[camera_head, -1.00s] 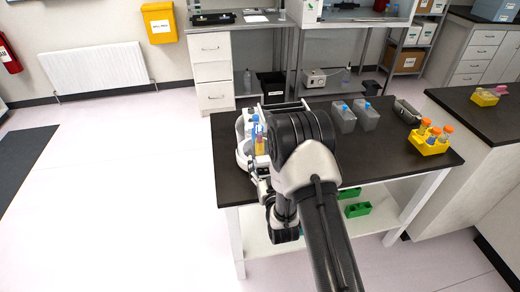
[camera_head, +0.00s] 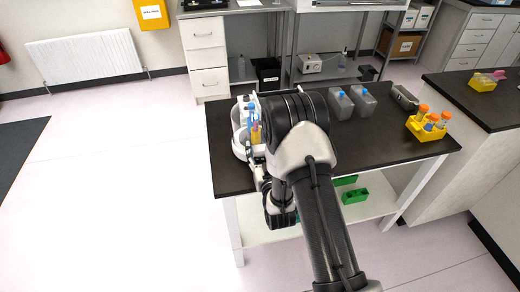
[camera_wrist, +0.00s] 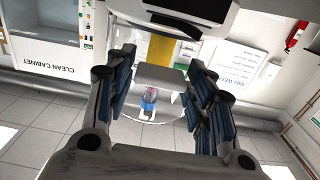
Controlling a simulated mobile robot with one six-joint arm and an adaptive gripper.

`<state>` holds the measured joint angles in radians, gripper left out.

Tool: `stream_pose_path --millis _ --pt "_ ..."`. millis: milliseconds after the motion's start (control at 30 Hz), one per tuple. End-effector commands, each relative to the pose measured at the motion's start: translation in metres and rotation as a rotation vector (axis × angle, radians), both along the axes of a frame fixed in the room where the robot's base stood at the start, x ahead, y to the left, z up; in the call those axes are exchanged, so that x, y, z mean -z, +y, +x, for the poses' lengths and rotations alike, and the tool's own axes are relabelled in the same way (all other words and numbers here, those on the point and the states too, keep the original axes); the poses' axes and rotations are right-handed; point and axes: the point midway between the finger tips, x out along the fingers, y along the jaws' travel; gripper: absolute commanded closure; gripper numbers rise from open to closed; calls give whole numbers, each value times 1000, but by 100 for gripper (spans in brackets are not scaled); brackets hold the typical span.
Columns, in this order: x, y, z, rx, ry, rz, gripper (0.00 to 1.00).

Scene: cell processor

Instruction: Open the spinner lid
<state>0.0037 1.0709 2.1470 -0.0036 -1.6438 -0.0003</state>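The spinner (camera_head: 238,117), a white rounded device, stands at the left end of the dark table. My arm hides much of it in the head view, and I cannot tell its lid's position there. Blue-capped and yellow items show at the spinner.
The dark table (camera_head: 385,142) also holds two grey blue-capped containers (camera_head: 341,104), a dark grey case (camera_head: 405,97) and a yellow rack (camera_head: 428,130) with orange-capped tubes. Green trays (camera_head: 354,195) lie on the shelf below. The floor to the left is clear.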

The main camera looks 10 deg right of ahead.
Motion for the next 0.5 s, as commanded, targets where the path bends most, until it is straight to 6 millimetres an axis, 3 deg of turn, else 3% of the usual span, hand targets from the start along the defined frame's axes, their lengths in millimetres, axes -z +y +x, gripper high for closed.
stream_pose_path --millis 500 --pt "-4 0 4 0 -11 0 100"
